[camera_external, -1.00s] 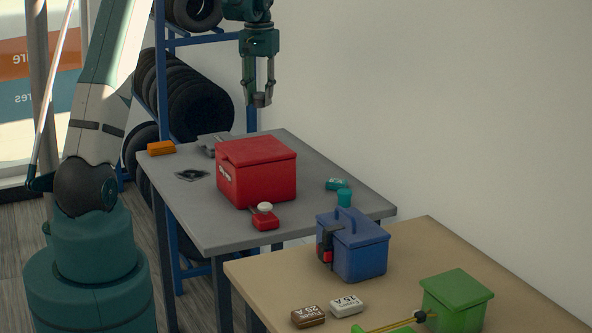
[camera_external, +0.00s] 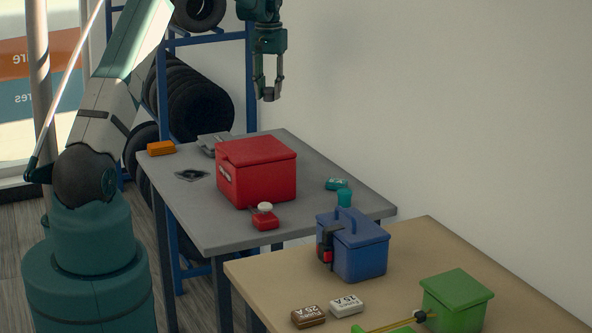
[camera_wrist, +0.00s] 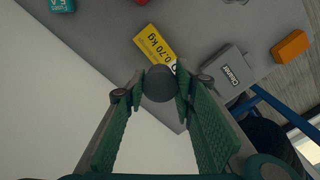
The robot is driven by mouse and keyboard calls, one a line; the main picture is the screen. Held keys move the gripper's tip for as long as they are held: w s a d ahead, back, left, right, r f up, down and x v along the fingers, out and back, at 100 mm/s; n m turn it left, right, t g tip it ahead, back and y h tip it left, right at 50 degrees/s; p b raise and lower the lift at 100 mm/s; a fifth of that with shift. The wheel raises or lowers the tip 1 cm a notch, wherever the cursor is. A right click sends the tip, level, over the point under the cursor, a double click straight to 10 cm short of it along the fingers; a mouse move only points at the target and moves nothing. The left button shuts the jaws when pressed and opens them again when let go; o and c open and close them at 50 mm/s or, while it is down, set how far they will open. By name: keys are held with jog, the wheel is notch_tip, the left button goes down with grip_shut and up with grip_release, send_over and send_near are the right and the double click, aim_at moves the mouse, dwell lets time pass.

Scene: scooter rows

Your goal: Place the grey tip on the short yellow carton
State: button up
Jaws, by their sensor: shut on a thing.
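My gripper (camera_external: 269,95) hangs in the air above the far end of the grey table, over and behind the red box. In the wrist view my gripper (camera_wrist: 160,88) is shut on the grey tip (camera_wrist: 160,83), a dark round piece between the fingertips. The short yellow carton (camera_wrist: 152,42) lies on the grey table just beyond the tip in that view, printed "0.70 kg". The tip overlaps its near end in the picture, but the gripper is raised above it. In the external view the carton is not visible.
The grey table (camera_external: 210,235) holds a red box (camera_external: 256,175), an orange block (camera_external: 160,148), a grey charger (camera_wrist: 222,72) and a teal fuse carton (camera_external: 338,184). A blue box (camera_external: 352,245) and a green box (camera_external: 457,302) stand on the tan table. Tyre racks stand behind.

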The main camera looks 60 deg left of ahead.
jog(key=shift+w+a+f, duration=0.2)
jog(key=shift+a, duration=0.1)
jog(key=shift+d+f, duration=0.1)
jog(key=shift+f, duration=2.3)
jog(key=shift+f, duration=0.1)
jog(key=shift+f, duration=3)
jog(key=shift+f, duration=1.9)
jog(key=shift+f, duration=0.2)
jog(key=o, duration=0.9)
jog(key=shift+c, duration=0.2)
